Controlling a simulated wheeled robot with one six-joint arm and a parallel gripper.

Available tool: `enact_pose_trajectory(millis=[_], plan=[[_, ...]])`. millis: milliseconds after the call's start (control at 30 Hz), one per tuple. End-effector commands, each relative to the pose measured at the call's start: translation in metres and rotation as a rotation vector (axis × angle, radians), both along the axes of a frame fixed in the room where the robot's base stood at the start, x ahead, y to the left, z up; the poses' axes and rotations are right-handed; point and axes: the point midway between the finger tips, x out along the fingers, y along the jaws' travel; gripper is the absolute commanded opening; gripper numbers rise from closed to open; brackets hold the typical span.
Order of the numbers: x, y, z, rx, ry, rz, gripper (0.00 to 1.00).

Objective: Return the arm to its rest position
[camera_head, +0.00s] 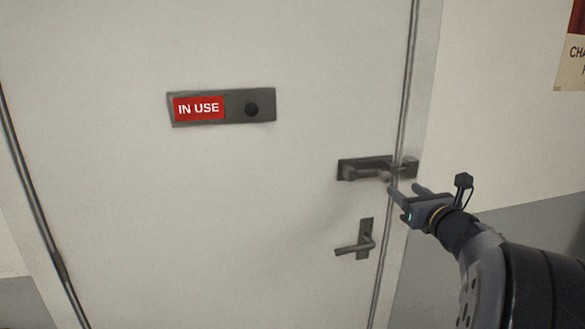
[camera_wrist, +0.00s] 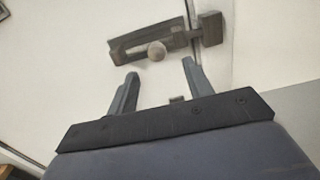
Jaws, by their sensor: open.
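My gripper (camera_head: 405,190) is open and empty in the head view, just in front of the door's right edge. It is a little below and to the right of a dark slide bolt (camera_head: 362,168) on the door. In the wrist view, the two fingers of my gripper (camera_wrist: 157,84) stand apart, with nothing between them. The bolt (camera_wrist: 140,40) and its round knob (camera_wrist: 157,51) show beyond the fingertips. The bar appears to reach into the catch (camera_wrist: 210,29) on the frame. My arm extends in from the lower right of the head view.
A pale door (camera_head: 200,210) fills most of the head view and looks closed. A sign plate (camera_head: 221,107) on it reads "IN USE" on red. A lever handle (camera_head: 357,243) sticks out below the bolt, left of my gripper. A partly visible poster (camera_head: 572,65) hangs at upper right.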

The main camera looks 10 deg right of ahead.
Motion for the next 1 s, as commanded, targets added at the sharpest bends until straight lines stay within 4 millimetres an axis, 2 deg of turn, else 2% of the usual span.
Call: enact_pose_trajectory(millis=[300,500,567,700,1000], plan=[[0.06,0.004,0.001,0.001,0.002,0.004,0.49],[0.086,0.004,0.001,0.001,0.001,0.003,0.49],[0.091,0.005,0.0,0.001,0.001,0.004,0.49],[0.089,0.014,0.0,-0.001,0.0,0.002,0.49],[0.089,0.015,0.0,0.0,0.0,0.001,0.49]])
